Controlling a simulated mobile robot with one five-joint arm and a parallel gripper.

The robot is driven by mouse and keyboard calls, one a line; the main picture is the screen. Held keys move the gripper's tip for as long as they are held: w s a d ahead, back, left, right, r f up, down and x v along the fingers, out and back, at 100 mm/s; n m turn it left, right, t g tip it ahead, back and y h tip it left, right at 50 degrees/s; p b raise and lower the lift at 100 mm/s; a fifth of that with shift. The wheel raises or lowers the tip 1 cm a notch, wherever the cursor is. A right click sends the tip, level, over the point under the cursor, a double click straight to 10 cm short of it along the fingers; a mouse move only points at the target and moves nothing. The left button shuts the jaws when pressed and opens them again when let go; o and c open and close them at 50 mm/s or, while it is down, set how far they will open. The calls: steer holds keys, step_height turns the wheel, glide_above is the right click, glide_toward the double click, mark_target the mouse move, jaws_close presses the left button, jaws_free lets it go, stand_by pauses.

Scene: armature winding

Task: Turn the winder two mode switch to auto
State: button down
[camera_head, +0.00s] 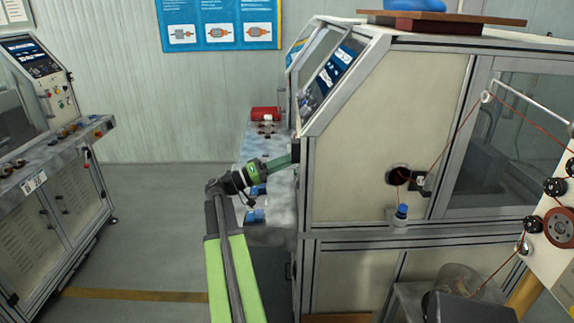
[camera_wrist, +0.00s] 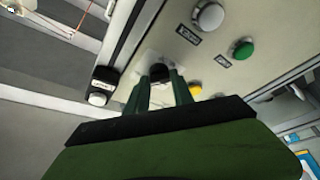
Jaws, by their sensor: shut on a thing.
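The mode switch (camera_wrist: 159,70) is a small black knob on a beige control panel (camera_wrist: 222,68) in the wrist view. My gripper (camera_wrist: 163,80) is shut on this knob, with a dark green finger on each side of it. The fingers hide part of the switch, and its pointer position cannot be read. In the head view my gripper (camera_head: 288,160) reaches to the front side of the large winder cabinet (camera_head: 385,130), and the switch itself is hidden there.
Around the knob are a white button (camera_wrist: 208,16), a green button (camera_wrist: 243,49), a yellow button (camera_wrist: 195,88) and a black-and-white part (camera_wrist: 101,86). A worktop with a red box (camera_head: 265,113) lies below my arm. Another machine (camera_head: 50,150) stands left, with open floor between.

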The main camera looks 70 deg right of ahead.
steer(key=shift+f+m, duration=0.1)
steer(key=shift+m, duration=0.2)
steer(key=c, duration=1.1)
jaws_free()
steer(key=b+v, duration=0.5)
steer(key=v, duration=1.2)
steer(key=shift+w, duration=0.2)
steer(key=shift+w+a+f, duration=0.1)
